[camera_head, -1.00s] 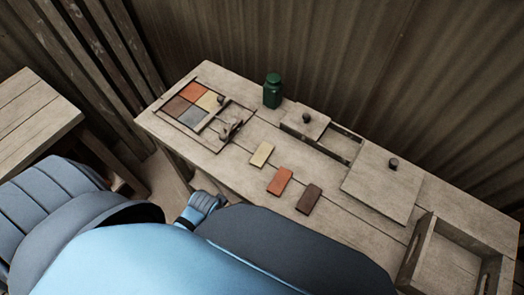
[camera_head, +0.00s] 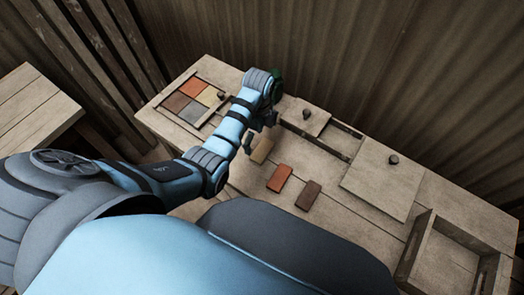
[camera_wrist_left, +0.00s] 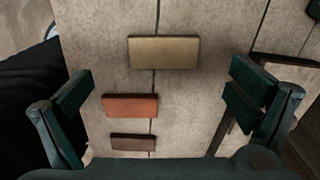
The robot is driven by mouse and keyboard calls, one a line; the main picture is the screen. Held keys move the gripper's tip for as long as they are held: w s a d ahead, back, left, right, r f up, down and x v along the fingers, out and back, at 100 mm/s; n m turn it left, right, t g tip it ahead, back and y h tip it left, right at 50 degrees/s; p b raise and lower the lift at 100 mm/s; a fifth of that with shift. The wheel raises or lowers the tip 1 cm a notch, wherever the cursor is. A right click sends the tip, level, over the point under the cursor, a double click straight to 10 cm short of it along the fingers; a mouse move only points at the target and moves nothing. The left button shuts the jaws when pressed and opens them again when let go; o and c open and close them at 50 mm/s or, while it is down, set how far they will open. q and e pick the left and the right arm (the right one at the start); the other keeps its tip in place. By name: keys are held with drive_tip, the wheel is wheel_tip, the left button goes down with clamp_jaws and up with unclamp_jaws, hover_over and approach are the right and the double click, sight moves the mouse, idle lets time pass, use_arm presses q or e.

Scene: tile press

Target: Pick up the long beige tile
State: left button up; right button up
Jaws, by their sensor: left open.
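The long beige tile (camera_head: 262,150) lies flat on the wooden table, the leftmost of a row of loose tiles in the head view. In the left wrist view the beige tile (camera_wrist_left: 163,51) lies ahead of and between the spread fingers, not touched by them. My left gripper (camera_wrist_left: 160,100) is open and empty above the table. In the head view my left gripper (camera_head: 262,120) is partly hidden by its own wrist, close to the beige tile. My right gripper is not in view.
An orange tile (camera_head: 280,178) and a brown tile (camera_head: 308,195) lie beside the beige one. A framed tray of coloured tiles (camera_head: 186,108) is at the left. A knobbed lid (camera_head: 380,180) and an open wooden crate (camera_head: 423,250) are at the right.

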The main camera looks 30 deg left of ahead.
sight(262, 150)
use_arm(q)
drive_tip(key=f, duration=0.2)
drive_tip(key=f+b, duration=0.1)
drive_tip(key=f, duration=0.4)
drive_tip(key=shift+w+d+f+b, duration=0.2)
drive_tip(key=shift+d+b, duration=0.2)
drive_tip(key=shift+c, duration=0.4)
drive_tip(key=shift+r, duration=0.1)
drive_tip(key=c, duration=1.3)
drive_tip(key=shift+o, duration=0.2)
